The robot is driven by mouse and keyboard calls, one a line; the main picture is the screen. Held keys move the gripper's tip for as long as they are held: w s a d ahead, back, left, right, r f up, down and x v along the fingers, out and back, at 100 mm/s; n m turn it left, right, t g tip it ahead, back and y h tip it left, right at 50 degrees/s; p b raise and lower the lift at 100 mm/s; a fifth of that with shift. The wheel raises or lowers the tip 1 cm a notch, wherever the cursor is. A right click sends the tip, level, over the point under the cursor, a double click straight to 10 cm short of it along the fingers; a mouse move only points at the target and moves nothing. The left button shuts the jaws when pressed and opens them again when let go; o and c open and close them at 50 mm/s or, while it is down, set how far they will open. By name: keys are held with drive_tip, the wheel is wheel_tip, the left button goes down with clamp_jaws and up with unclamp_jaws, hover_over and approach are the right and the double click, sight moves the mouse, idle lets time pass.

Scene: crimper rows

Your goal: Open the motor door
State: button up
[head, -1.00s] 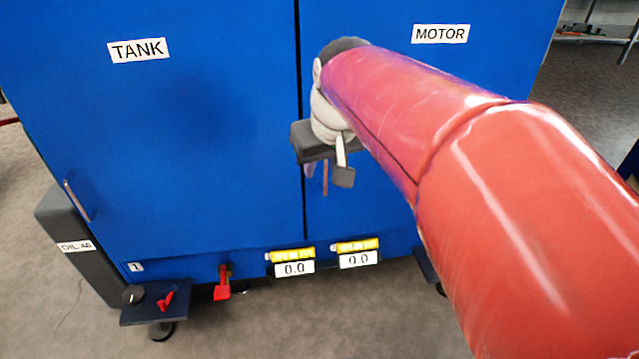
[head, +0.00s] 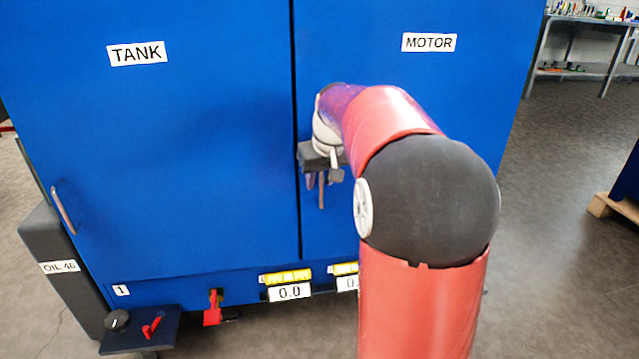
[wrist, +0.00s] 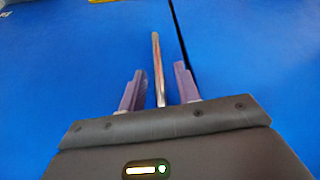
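The blue motor door (head: 400,75), labelled MOTOR, is to the right of a dark vertical seam in the head view and looks closed. Its thin metal handle (wrist: 157,70) stands out from the blue surface in the wrist view; its lower part shows in the head view (head: 322,192). My gripper (wrist: 161,88) is open, with one purple-grey finger on each side of the handle and a visible gap to each. In the head view my gripper (head: 323,178) is in front of the door near the seam, partly hidden by my arm.
The blue tank door (head: 190,150) with its own handle (head: 63,210) is to the left of the seam. Below are a red valve lever (head: 212,308), a small dark shelf (head: 140,330) and display labels (head: 289,292). Open floor (head: 550,180) is at right, with a pallet (head: 612,207).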

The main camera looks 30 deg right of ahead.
drive_tip(key=shift+w+f, duration=0.15)
drive_tip(key=shift+f, duration=0.2)
clamp_jaws()
